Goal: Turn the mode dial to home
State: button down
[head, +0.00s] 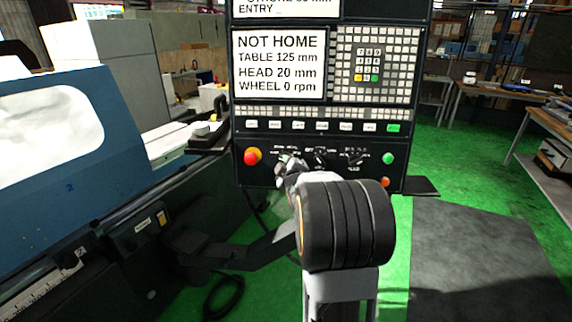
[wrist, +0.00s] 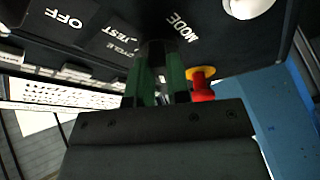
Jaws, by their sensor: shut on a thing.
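The mode dial (wrist: 155,52) is a dark knob on the lower control panel, mostly hidden between my fingers in the wrist view. A white MODE label is printed beside it. My gripper (wrist: 161,72) is shut on the dial, with a green-sided finger on each side. In the head view my gripper (head: 288,164) reaches the panel just right of the red stop button and hides the dial. The dial's pointer cannot be made out. The screen (head: 279,64) reads NOT HOME, TABLE 125 mm, HEAD 20 mm, WHEEL 0 rpm.
A red stop button (head: 251,156) on a yellow ring sits close left of my gripper; it also shows in the wrist view (wrist: 201,84). Other dials (head: 353,156) and a green button (head: 388,158) lie to the right. The blue grinder (head: 75,150) stands at left.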

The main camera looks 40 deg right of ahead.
jog(key=shift+f+b, duration=0.1)
jog(key=shift+b, duration=0.35)
jog(key=shift+a+m+h+b, duration=0.1)
jog(key=shift+m+h+b, duration=0.75)
jog(key=shift+m+b, duration=2)
jog(key=shift+a+m+h+b, duration=0.1)
jog(key=shift+m+h+b, duration=0.75)
jog(key=shift+m+b, duration=1.95)
jog(key=shift+n+b, duration=0.75)
jog(key=shift+b, duration=0.25)
jog(key=c, duration=1.1)
grip_release()
jog(key=shift+w, duration=0.1)
